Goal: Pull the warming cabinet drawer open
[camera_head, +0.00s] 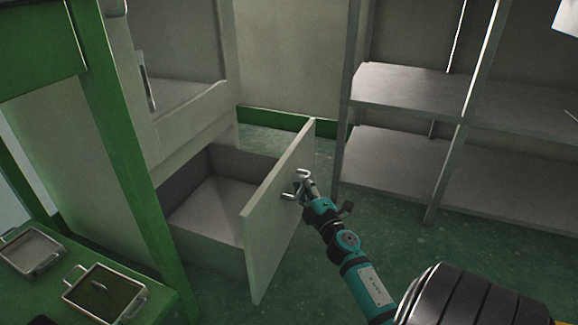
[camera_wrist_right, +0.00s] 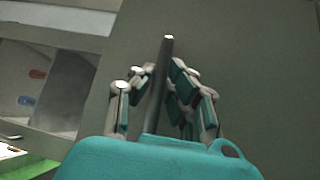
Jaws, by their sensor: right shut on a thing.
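The warming cabinet drawer (camera_head: 218,207) stands pulled far out of the pale cabinet (camera_head: 190,115) in the head view. Its inside looks empty. Its flat front panel (camera_head: 275,220) faces right, towards my right arm. The metal bar handle (camera_head: 304,174) is on that panel. My right gripper (camera_head: 302,187) is at the handle and shut on it. In the right wrist view the handle bar (camera_wrist_right: 160,85) runs between the fingers (camera_wrist_right: 165,95), with the panel (camera_wrist_right: 235,45) behind. My left gripper is not in view.
A green bench (camera_head: 120,290) at lower left holds metal trays with handles (camera_head: 104,292). A grey shelf unit (camera_head: 400,95) with bare shelves stands at the right. Green floor (camera_head: 330,240) is clear between the drawer and the shelves.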

